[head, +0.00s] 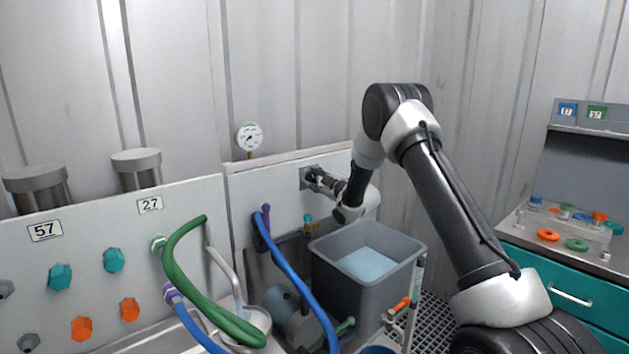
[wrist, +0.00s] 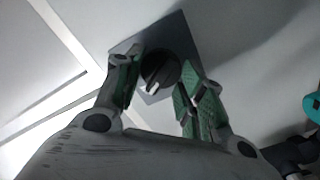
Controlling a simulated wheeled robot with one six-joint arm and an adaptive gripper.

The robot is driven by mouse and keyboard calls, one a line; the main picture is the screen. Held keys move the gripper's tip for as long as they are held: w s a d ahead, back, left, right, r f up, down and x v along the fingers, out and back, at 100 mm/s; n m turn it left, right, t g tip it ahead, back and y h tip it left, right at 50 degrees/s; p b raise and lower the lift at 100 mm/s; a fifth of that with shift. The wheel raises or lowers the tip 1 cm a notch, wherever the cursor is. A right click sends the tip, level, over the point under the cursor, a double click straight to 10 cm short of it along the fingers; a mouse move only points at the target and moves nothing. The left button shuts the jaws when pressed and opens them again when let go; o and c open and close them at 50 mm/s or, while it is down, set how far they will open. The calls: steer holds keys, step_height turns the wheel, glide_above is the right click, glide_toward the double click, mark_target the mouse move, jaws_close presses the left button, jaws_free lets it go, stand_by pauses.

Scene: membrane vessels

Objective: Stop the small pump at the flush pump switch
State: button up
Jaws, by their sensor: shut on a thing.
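The flush pump switch is a round black knob (wrist: 160,68) with a white pointer mark, on a square grey plate (wrist: 173,30) fixed to the white panel. In the head view the plate (head: 304,180) sits on the panel behind the grey tank. My gripper (wrist: 162,72) is at the switch, its green-padded fingers on either side of the knob and shut on it. In the head view my gripper (head: 318,179) partly hides the knob. The pointer mark points down and slightly left in the wrist view. A grey-blue rounded body (head: 287,305), perhaps the small pump, sits low beside the tank.
A grey open tank (head: 335,285) with pale blue liquid stands under my forearm. Blue (head: 300,270) and green (head: 185,285) hoses hang at left. A pressure gauge (head: 249,136) rises above the panel. A bench with teal drawers (head: 545,275) stands at right.

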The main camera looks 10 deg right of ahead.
steer(key=o, duration=1)
steer(key=shift+s, duration=0.1)
steer(key=v, duration=1.2)
